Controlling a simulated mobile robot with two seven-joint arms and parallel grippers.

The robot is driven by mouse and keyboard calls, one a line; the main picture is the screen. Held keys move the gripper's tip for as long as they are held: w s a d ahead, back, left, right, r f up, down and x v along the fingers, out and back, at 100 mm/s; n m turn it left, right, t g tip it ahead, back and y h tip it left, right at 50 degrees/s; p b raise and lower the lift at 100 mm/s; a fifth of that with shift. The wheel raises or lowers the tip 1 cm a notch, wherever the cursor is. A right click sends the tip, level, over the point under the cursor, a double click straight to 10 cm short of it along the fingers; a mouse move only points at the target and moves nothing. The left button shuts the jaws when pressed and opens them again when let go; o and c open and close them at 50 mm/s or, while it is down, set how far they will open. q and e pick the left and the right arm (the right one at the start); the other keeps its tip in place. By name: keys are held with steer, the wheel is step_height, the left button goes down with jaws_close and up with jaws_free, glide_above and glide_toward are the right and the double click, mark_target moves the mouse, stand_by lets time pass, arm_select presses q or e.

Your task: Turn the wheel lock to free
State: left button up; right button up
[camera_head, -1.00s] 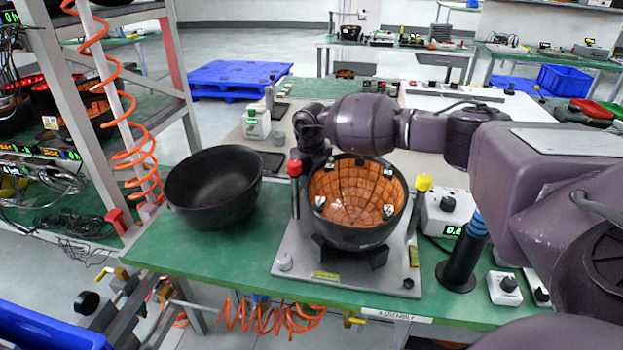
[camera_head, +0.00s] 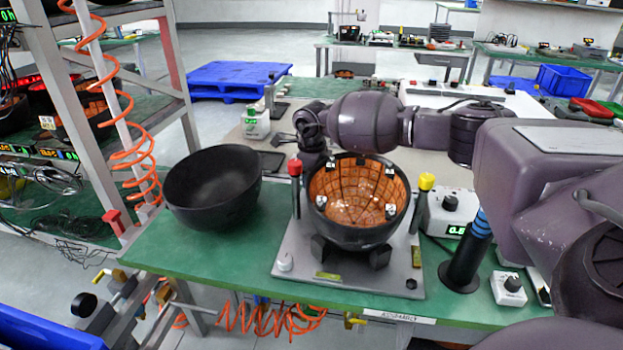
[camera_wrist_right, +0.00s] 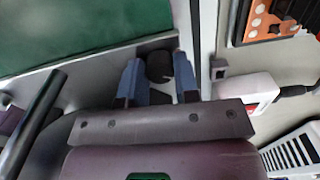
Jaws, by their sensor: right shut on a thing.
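My right gripper (camera_wrist_right: 158,78) has its two blue-grey fingers on either side of a black knob (camera_wrist_right: 159,66) in the right wrist view, shut on it. The knob sits beside a grey edge and a green surface. I cannot tell for sure that this knob is the wheel lock. In the head view my right arm reaches across from the right, and its wrist bends down behind the orange-lined bowl (camera_head: 356,238). The fingertips are hidden there. The bowl rests on black supports on a grey plate (camera_head: 300,268). My left gripper is not in view.
A red-capped post (camera_head: 295,168) and a yellow-capped post (camera_head: 427,182) flank the bowl. An empty black bowl (camera_head: 212,188) stands to its left on the green bench (camera_head: 180,250). A blue-banded black post (camera_head: 468,262) and a control box (camera_head: 450,211) stand to the right.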

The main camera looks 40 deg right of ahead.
steer(key=shift+n, duration=0.3)
steer(key=o, duration=0.9)
steer(key=shift+o, duration=0.2)
steer(key=shift+r, duration=0.1)
step_height(320, 180, up, 11)
steer(key=p, duration=0.1)
steer(key=shift+p, duration=0.3)
